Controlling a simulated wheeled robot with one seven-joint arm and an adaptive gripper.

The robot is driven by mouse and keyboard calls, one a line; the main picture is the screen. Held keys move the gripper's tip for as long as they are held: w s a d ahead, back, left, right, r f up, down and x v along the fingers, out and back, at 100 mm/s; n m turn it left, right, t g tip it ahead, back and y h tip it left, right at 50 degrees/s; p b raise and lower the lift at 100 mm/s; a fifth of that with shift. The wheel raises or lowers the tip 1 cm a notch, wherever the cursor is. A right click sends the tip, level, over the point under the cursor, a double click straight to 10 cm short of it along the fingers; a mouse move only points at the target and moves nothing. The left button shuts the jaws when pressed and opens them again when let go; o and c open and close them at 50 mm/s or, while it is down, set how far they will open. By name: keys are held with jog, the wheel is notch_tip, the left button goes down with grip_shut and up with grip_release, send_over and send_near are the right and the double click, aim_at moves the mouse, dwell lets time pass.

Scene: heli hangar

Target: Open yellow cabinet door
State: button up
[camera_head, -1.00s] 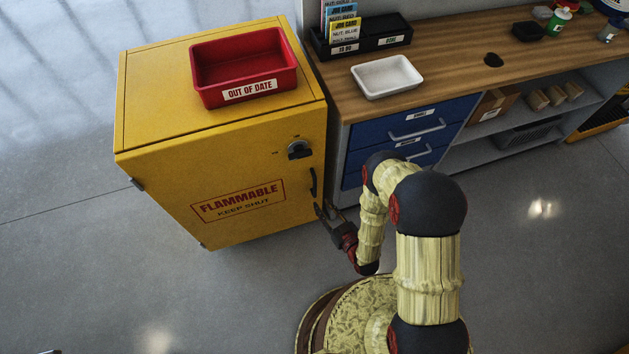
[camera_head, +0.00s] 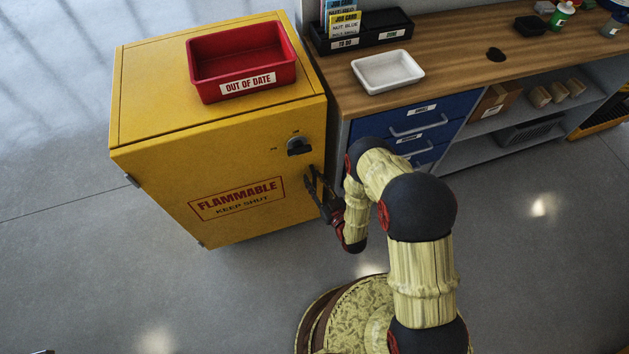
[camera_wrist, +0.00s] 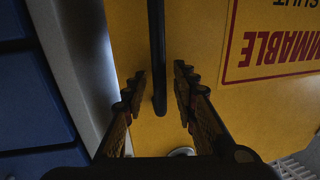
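The yellow cabinet (camera_head: 165,185) stands at the left with its door (camera_head: 235,200) closed, marked FLAMMABLE KEEP SHUT. A dark rotary latch (camera_head: 299,146) sits near the door's upper right. My gripper (camera_head: 314,180) is at the door's right edge, over the handle, which it mostly hides in the head view. In the wrist view the black vertical bar handle (camera_wrist: 158,60) runs down between the fingers of my open gripper (camera_wrist: 157,82). A gap shows on each side of the bar. The yellow door face (camera_wrist: 205,45) lies behind it.
A red OUT OF DATE tray (camera_head: 205,85) sits on the cabinet. A workbench (camera_head: 455,60) with blue drawers (camera_head: 430,115) and a white tray (camera_head: 388,71) stands close at the right. The floor (camera_head: 100,280) in front of the cabinet is clear.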

jog(key=c, duration=0.3)
jog(key=c, duration=0.4)
grip_shut()
